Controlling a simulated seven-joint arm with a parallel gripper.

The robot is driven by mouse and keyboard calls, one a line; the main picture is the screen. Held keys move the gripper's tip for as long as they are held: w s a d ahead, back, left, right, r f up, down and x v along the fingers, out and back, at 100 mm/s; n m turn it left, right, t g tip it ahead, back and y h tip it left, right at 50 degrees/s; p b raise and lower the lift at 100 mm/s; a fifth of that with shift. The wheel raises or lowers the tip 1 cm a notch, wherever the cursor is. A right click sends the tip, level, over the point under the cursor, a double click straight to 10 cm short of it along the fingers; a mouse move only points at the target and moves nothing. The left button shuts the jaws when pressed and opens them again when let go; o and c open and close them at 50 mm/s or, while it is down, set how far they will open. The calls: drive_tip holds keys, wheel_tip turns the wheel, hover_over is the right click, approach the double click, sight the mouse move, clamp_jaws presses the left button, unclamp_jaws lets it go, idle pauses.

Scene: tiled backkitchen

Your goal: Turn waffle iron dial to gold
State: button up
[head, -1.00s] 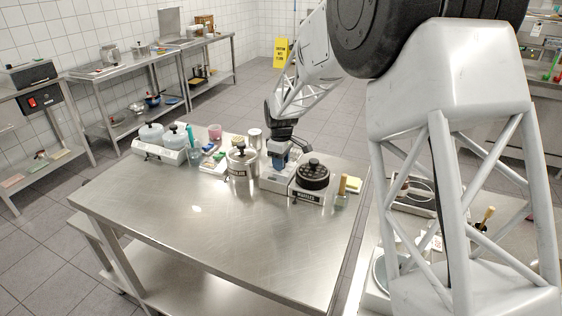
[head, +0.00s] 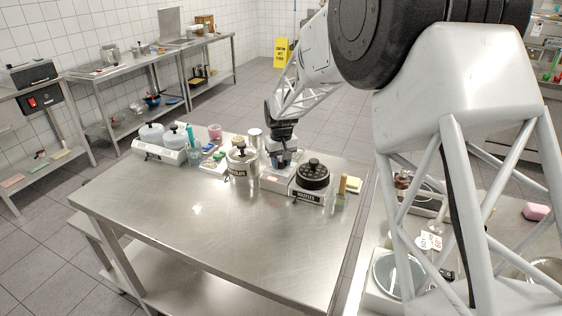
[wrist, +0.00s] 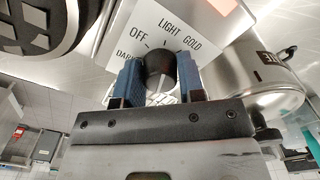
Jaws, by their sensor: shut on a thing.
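The waffle iron (head: 312,177) stands near the right end of the steel table, with a round black ridged lid and a front label; part of the lid shows in the wrist view (wrist: 35,22). Its light control panel (wrist: 122,30) reads OFF, LIGHT, GOLD and DARK. The black dial (wrist: 160,66) sits on this panel. My gripper (wrist: 160,78) is shut on the dial, with one blue finger on each side. I cannot tell which word the dial's pointer faces. In the head view, my gripper (head: 283,162) hides the dial just left of the lid.
A lidded steel pot (head: 242,160) stands close left of my gripper, and a steel canister (head: 255,136) behind it. A white unit with two lidded tubs (head: 160,150) is at the table's left. A yellow-green sponge (head: 353,184) lies right of the waffle iron. The table front is clear.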

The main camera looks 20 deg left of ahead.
sight(281, 160)
drive_tip(key=m, duration=0.4)
drive_tip(key=shift+m, duration=0.3)
drive_tip(key=m, duration=0.4)
idle(0.3)
drive_tip(key=o, duration=0.9)
drive_tip(key=shift+r, duration=0.1)
drive_tip(key=shift+r, duration=3.85)
